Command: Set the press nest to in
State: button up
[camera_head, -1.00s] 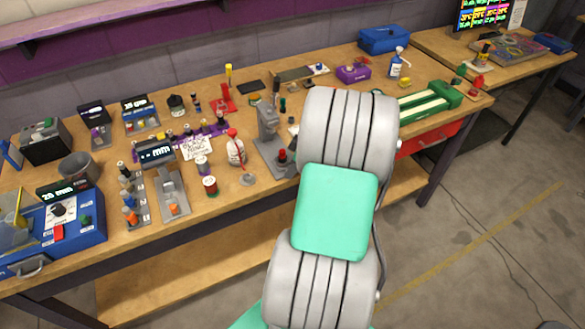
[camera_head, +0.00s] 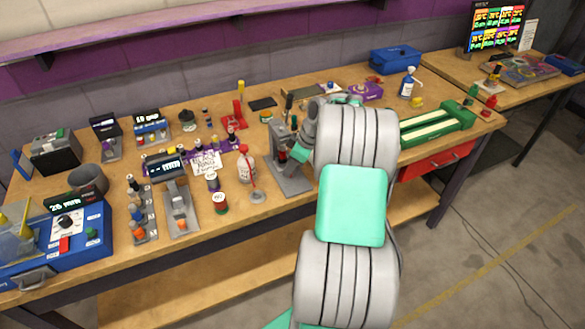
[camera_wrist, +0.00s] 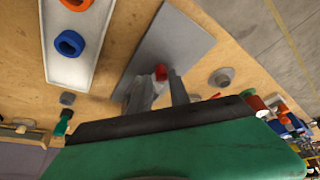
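The press (camera_head: 283,158) is a grey upright stand on a flat grey base, near the middle of the bench's front edge. The wrist view shows its grey base plate (camera_wrist: 172,38) and a small red knob (camera_wrist: 160,72), which I take to be on the press nest. My gripper (camera_wrist: 161,86) has its two grey fingers apart, with the red knob at their tips; I cannot tell whether they touch it. In the head view my gripper is beside the press on its right, mostly hidden by my arm. The nest's position is not clear.
A white-and-red bottle (camera_head: 246,163) and a small round grey piece (camera_head: 257,196) stand left of the press. A green-and-cream slotted fixture (camera_head: 432,126) is to the right.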

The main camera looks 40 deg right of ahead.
jog(key=v, duration=0.8)
jog(key=shift+w, duration=0.1)
